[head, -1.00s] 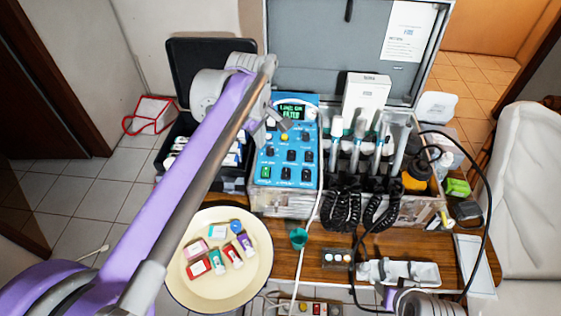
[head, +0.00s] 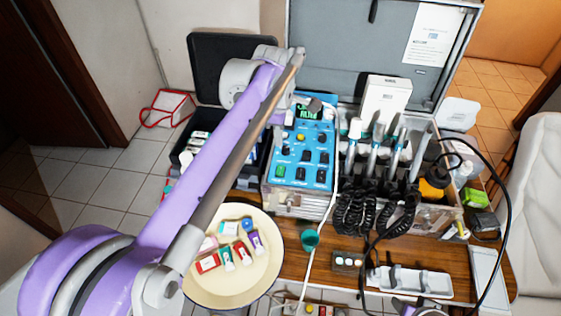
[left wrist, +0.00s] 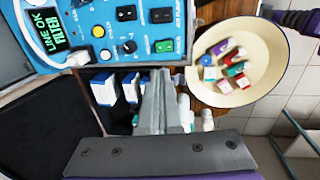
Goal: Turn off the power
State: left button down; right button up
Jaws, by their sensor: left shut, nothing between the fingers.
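The blue control panel (head: 304,150) stands upright-facing in the middle of the head view, with black knobs, rocker switches and a lit green display (head: 308,112). A green rocker switch (head: 280,172) sits at its lower left corner; it also shows in the left wrist view (left wrist: 164,46).
An open black case (head: 225,75) lies left of the panel. Dental handpieces (head: 375,150) with coiled black cords stand to its right. A cream plate (head: 235,285) with several small boxes sits in front. A white cable hangs down past the panel's right side.

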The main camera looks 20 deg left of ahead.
aim_at(280, 167)
pick_arm(q)
jog(key=f, duration=0.4)
jog(key=w+f, duration=0.1)
jog(key=f, duration=0.3)
jog(key=w+f, duration=0.1)
jog(key=f, duration=0.3)
jog(key=shift+a+f+b, duration=0.3)
pick_arm(e)
jog(key=shift+s+f, duration=0.1)
jog(key=shift+f, duration=0.3)
